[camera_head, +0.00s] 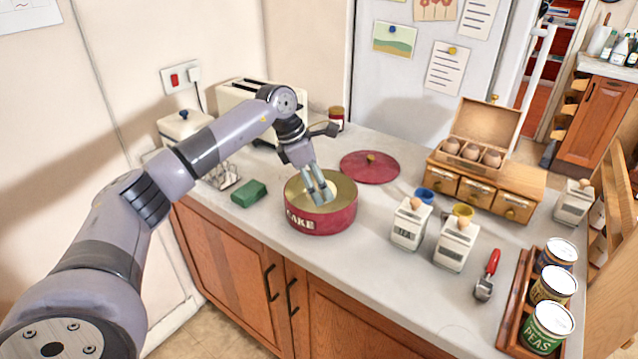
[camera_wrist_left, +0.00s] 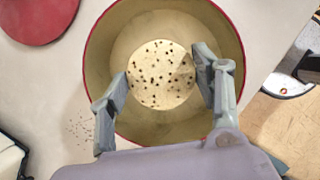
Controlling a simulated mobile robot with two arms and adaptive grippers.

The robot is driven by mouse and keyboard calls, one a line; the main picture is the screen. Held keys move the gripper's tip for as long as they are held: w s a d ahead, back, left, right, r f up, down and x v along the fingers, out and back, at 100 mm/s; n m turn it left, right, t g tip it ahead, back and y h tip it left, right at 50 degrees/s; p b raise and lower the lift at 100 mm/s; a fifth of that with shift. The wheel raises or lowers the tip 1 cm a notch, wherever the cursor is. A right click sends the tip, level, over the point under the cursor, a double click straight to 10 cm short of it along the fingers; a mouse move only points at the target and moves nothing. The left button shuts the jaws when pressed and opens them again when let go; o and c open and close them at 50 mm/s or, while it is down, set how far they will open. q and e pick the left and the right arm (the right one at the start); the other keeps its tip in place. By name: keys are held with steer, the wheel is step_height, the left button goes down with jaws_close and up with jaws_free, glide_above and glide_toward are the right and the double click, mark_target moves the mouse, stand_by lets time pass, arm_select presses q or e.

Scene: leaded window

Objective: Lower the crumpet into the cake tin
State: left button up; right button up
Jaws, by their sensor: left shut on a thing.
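The red cake tin (camera_head: 321,221), lettered CAKE, stands open on the counter near its front edge. My left gripper (camera_head: 320,200) reaches down from above, its fingertips inside the tin's opening. In the left wrist view the left gripper (camera_wrist_left: 168,82) is shut on the crumpet (camera_wrist_left: 160,75), a pale round with dark holes, one finger on each side. The crumpet lies flat within the outline of the tin (camera_wrist_left: 88,45). I cannot tell whether it touches the tin's floor. In the head view the fingers partly hide the crumpet. My right gripper is not in view.
A red lid (camera_head: 369,168) lies flat behind the tin. A green block (camera_head: 249,193) and a wire rack (camera_head: 222,176) are to its left. White canisters (camera_head: 410,223), a red-handled scoop (camera_head: 488,275) and a tray of cans (camera_head: 515,310) are to the right.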

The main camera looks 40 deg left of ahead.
arm_select(q)
steer(key=shift+f+b, duration=1.4)
steer(key=shift+f, duration=1.1)
stand_by(0.8)
steer(key=o, duration=1.2)
steer(key=shift+r, duration=0.1)
